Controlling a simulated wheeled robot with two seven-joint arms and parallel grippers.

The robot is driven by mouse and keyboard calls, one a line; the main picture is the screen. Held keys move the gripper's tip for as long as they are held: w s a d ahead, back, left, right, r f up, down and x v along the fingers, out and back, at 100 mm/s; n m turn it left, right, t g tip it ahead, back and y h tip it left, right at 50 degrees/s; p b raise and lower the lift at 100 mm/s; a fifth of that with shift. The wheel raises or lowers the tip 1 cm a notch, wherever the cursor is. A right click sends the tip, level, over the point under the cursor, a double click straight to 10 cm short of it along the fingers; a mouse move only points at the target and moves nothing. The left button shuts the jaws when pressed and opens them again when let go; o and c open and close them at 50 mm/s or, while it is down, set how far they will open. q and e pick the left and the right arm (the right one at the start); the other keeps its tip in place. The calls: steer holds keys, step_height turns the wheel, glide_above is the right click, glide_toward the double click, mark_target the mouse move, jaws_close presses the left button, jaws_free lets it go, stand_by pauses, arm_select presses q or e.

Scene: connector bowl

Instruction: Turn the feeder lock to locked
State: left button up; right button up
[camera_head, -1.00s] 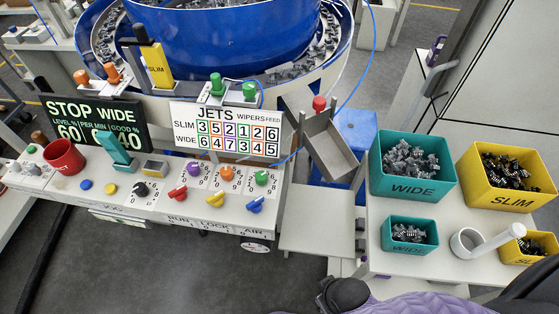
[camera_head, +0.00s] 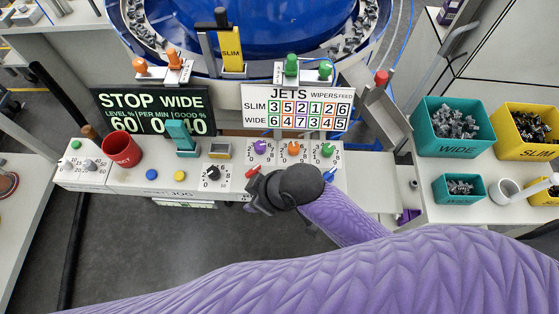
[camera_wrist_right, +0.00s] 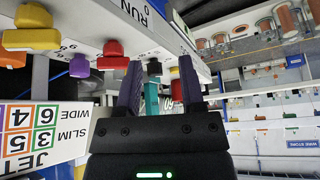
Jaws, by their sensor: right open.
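In the head view my right gripper (camera_head: 258,191) is over the front of the control panel (camera_head: 128,180), near the red knob (camera_head: 252,172). The yellow LOCK knob is hidden there behind my wrist. The right wrist view shows the yellow knob (camera_wrist_right: 31,39) at the upper left, outside the jaws and apart from them. The red knob (camera_wrist_right: 112,56) is just left of the left finger. My right gripper (camera_wrist_right: 160,66) is open, with nothing held; a black knob and a teal lever show beyond the gap. My left gripper is not in view.
The blue knob (camera_head: 329,174) shows right of my wrist. Purple, orange and green dials (camera_head: 327,151) line the panel behind it. A red cup (camera_head: 122,151) stands on the left. Teal bins (camera_head: 455,148) are on the right table. The floor before the panel is clear.

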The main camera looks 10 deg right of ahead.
steer(key=w+a+r+n+g+p, duration=0.15)
steer(key=a+r+n, duration=0.3)
steer(key=n, duration=0.55)
steer(key=w+d+r+n+g+h+p, duration=0.1)
steer(key=w+d+r+n+h, duration=0.1)
steer(key=d, duration=0.4)
steer(key=w+d+r+n+g+h+p, duration=0.1)
steer(key=w+d+n+h, duration=0.1)
steer(key=d, duration=0.4)
steer(key=shift+h, duration=0.3)
steer(key=f+b, duration=0.1)
steer(key=f, duration=0.2)
steer(key=f+b, duration=0.1)
steer(key=f, duration=0.2)
steer(key=d+f+b, duration=0.1)
steer(key=f, duration=0.2)
steer(key=shift+f, duration=0.4)
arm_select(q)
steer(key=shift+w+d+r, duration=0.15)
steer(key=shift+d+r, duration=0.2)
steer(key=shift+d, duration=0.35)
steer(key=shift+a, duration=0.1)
arm_select(e)
steer(key=shift+c, duration=0.7)
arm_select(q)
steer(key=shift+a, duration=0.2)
arm_select(e)
jaws_close()
